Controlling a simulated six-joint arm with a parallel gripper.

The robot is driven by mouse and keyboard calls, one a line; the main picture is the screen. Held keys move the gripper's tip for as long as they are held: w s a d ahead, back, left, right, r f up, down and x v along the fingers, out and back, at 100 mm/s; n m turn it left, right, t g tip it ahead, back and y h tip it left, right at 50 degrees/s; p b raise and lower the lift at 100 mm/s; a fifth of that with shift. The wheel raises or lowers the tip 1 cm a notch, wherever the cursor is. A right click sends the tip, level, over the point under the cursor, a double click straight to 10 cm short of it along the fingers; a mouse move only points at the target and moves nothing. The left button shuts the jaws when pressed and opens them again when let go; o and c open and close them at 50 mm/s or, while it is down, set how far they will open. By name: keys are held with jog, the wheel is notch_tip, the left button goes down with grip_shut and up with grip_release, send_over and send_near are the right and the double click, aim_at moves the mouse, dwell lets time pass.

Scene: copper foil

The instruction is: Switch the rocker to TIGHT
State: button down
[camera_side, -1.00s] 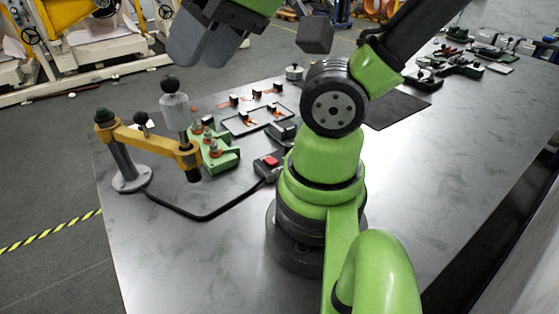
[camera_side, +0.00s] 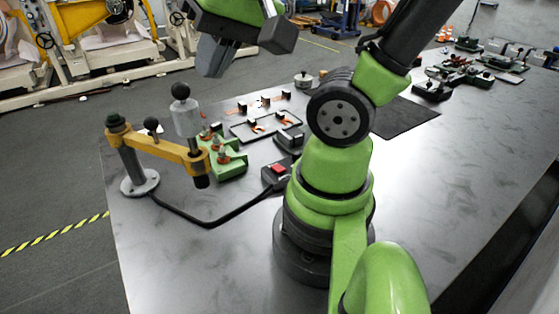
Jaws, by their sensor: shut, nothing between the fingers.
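A small black box with a red top (camera_side: 278,169) sits on the table left of my base, with a black cable running from it to the yellow-armed stand. It looks like the rocker switch; its marks are too small to read, and I cannot tell which way it is tipped. My gripper (camera_side: 213,60) is at the upper left, high above the table's far side and well away from the box. Its grey fingers are shut with nothing between them. Nothing touches the box.
The stand (camera_side: 152,146) carries a grey cylinder with a black knob, close to a green fixture (camera_side: 230,165). A dark tray (camera_side: 262,126) with copper-coloured pieces and a small lidded pot (camera_side: 303,80) lie behind. The front left of the table is clear.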

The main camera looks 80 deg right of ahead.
jog(key=d+f+m+g+h, duration=0.1)
jog(key=d+f+m+g, duration=0.4)
jog(key=d+m, duration=0.5)
jog(key=m+g+y, duration=0.1)
jog(key=m+g, duration=0.1)
jog(key=m, duration=0.7)
send_over(280, 170)
jog(key=w+d, duration=0.2)
notch_tip(280, 170, down, 7)
jog(key=shift+s+d+f, duration=0.15)
jog(key=shift+d+f, duration=0.05)
jog(key=shift+f, duration=0.1)
jog(key=f, duration=0.4)
jog(key=s+a+f, duration=0.1)
jog(key=f, duration=0.8)
jog(key=shift+s+a+f, duration=0.25)
jog(key=shift+a+f, duration=0.05)
jog(key=shift+a, duration=0.15)
